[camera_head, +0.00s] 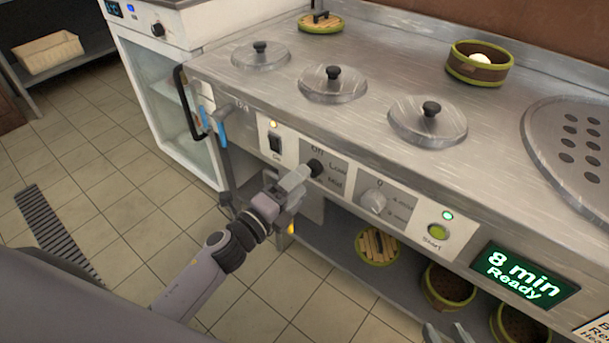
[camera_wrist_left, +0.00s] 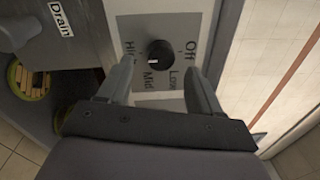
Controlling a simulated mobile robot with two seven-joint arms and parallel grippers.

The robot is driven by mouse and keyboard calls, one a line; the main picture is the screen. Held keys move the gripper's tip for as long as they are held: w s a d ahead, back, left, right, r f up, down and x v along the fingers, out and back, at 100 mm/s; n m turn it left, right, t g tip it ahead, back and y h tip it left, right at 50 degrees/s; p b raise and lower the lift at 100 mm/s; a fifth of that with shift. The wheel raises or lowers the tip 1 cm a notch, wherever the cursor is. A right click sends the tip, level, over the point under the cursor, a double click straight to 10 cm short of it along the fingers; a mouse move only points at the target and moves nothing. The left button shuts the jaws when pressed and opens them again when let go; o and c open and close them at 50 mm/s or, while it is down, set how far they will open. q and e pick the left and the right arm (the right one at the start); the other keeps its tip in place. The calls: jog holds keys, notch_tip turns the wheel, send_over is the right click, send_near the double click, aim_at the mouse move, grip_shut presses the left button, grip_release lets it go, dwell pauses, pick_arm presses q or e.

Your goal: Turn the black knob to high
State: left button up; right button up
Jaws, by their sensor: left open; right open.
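The black knob (camera_head: 315,168) sits on the front panel of the stove, on a plate marked Off, Low and Mid. In the left wrist view the black knob (camera_wrist_left: 160,54) is ringed by Off, Low, Mid and High labels. Its pointer is too small to read surely. My left gripper (camera_head: 298,179) is open just in front of the knob. In the left wrist view its two fingers (camera_wrist_left: 158,68) stand either side of the knob, apart from it. My right gripper (camera_head: 447,333) shows only its fingertips at the bottom edge, open and empty.
A black rocker switch (camera_head: 275,142) is left of the knob; a grey knob (camera_head: 373,201) and a green Start button (camera_head: 438,232) are right. Steamer baskets (camera_head: 449,286) stand on the shelf below.

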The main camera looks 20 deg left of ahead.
pick_arm(q)
jog(key=v, duration=0.3)
jog(key=shift+s+a, duration=0.15)
jog(key=shift+s, duration=0.2)
pick_arm(e)
jog(key=shift+d+f, duration=0.15)
